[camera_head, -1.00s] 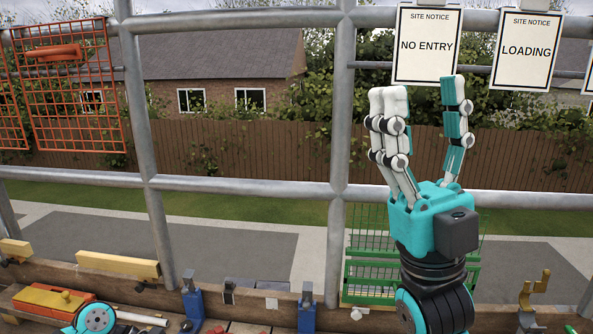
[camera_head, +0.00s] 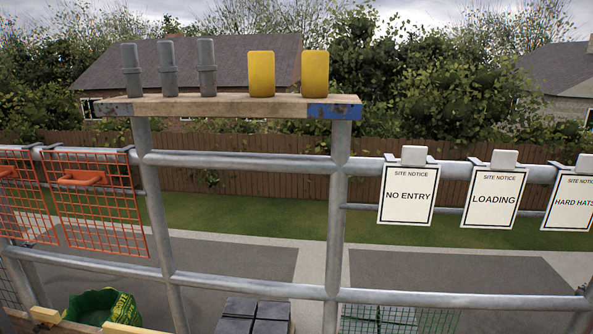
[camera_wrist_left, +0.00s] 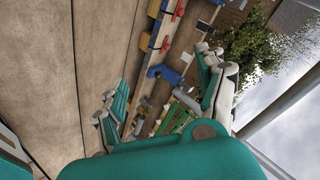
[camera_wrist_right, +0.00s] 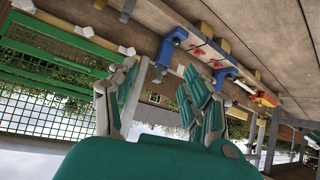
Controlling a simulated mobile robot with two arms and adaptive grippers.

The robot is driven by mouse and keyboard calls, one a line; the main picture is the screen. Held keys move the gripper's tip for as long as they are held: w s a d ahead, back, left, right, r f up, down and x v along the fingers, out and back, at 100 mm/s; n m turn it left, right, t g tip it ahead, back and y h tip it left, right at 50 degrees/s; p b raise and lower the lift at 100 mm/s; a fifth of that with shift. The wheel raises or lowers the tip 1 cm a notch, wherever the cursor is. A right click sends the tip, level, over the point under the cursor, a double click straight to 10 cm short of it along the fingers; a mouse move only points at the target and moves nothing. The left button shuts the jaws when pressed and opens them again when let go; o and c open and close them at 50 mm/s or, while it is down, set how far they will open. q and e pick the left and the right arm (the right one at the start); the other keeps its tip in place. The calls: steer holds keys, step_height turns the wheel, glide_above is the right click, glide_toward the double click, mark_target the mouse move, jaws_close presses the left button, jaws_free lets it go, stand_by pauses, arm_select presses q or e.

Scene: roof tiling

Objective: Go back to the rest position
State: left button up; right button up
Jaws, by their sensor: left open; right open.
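No gripper shows in the head view now. My left gripper (camera_wrist_left: 165,100) shows in the left wrist view, its teal and white fingers wide apart with nothing between them. My right gripper (camera_wrist_right: 158,105) shows in the right wrist view, also spread apart and empty. Behind the left fingers are a blue clamp-like fixture (camera_wrist_left: 163,74) and a wooden board with red and yellow items. Behind the right fingers are a blue fixture (camera_wrist_right: 170,45) and a green mesh crate or panel (camera_wrist_right: 60,45).
In the head view, metal scaffold rails (camera_head: 250,163) cross the front. A shelf plank (camera_head: 225,105) holds grey pipe pieces (camera_head: 167,68) and yellow blocks (camera_head: 261,74). White notices (camera_head: 408,194) hang right, orange mesh (camera_head: 100,205) left. Below are dark stacked tiles (camera_head: 252,316) and a green bag (camera_head: 100,306).

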arm_select(q)
steer(key=s+d+n+g+y+p, duration=0.1)
steer(key=s+n+g+p, duration=0.3)
steer(key=s, duration=1.3)
steer(key=s+d+f+n+g+y+p, duration=0.1)
steer(key=s+n+g+p, duration=0.4)
steer(key=s, duration=1.1)
steer(key=shift+s+d+f+n+p, duration=0.35)
steer(key=shift+d+n+p, duration=0.3)
steer(key=shift+p, duration=0.15)
arm_select(e)
steer(key=s+d+f+g, duration=0.1)
steer(key=s+d+g, duration=0.1)
steer(key=s, duration=1)
steer(key=s+d+f+g+h, duration=0.1)
steer(key=s+g, duration=0.3)
steer(key=s, duration=0.9)
steer(key=s+d+f+g+h, duration=0.1)
steer(key=s+d, duration=0.3)
steer(key=s, duration=0.8)
steer(key=shift+s+f+g, duration=0.35)
steer(key=shift+f+g, duration=0.4)
steer(key=shift+g, duration=0.15)
